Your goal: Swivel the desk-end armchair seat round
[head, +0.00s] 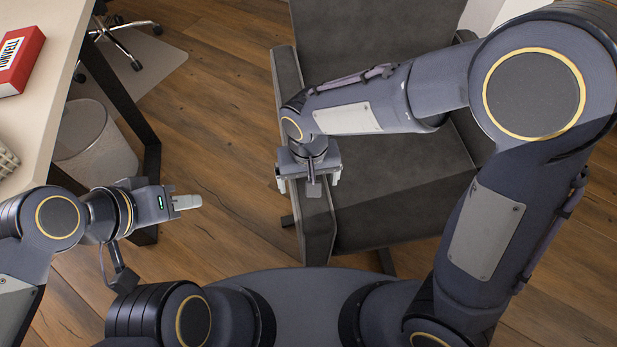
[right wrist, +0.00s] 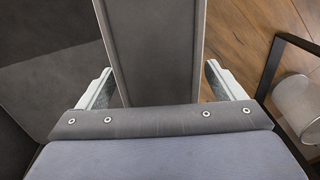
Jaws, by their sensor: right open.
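The dark grey armchair (head: 385,190) stands in front of me, its backrest at the top of the head view and its seat partly hidden by my right arm. Its left armrest (head: 287,85) runs toward me. My right gripper (head: 309,183) is over that armrest, pointing down, with one finger on each side. In the right wrist view the armrest (right wrist: 152,50) lies between the two open fingers, with a gap at each side. My left gripper (head: 187,202) is left of the chair, over the floor, apart from it; its fingers look close together, but their gap is unclear.
A pale desk (head: 50,95) with a red box (head: 18,62) is at the left. A white waste bin (head: 95,145) stands beneath it by a black desk leg. A wheeled chair base (head: 125,38) is at the upper left. Bare wood floor (head: 215,110) lies between desk and armchair.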

